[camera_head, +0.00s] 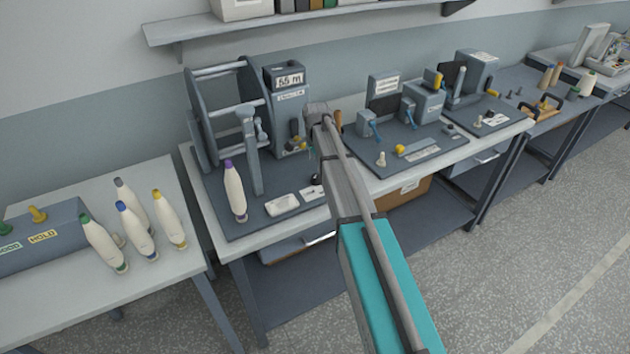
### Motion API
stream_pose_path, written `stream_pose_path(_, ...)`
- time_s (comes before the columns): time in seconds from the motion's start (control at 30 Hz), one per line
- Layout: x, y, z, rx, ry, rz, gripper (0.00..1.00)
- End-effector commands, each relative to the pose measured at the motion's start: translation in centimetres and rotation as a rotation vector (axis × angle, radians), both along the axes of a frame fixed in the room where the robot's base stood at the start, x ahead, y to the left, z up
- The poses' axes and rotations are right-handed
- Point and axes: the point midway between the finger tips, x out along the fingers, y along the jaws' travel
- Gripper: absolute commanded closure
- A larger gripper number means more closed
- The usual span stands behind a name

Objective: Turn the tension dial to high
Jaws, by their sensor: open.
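The grey winding machine (290,105) stands on the middle-left bench, with a "55 m" display (290,79) on top and a small label plate on its front. Small dark and yellow parts (301,146) show low on that front. I cannot tell which of them is the tension dial, or read any setting. My arm reaches up from the bottom right, and my gripper (314,118) is at its far end, close in front of the machine's right side. It looks small and is partly covered by the arm. It is open, with nothing seen in it. Contact with the machine cannot be made out.
A purple-tipped bobbin (235,190) stands by the frame with rollers (224,105). A white block (282,205) lies on the dark mat. Several bobbins and a grey box (42,238) are on the left table. Another station (424,103) stands right. A shelf (300,22) hangs above.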

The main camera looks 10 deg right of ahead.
Motion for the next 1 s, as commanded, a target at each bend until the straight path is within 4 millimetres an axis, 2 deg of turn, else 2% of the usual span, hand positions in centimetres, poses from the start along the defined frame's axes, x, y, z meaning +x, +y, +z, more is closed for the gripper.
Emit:
stream_pose_path(0.03,0.0,0.0,-0.8,0.0,0.0,0.0,0.18)
stream_pose_path(0.6,0.0,0.1,-4.9,0.0,0.0,0.001,0.18)
stream_pose_path(1.0,0.0,0.1,-6.1,0.0,0.0,0.001,0.18)
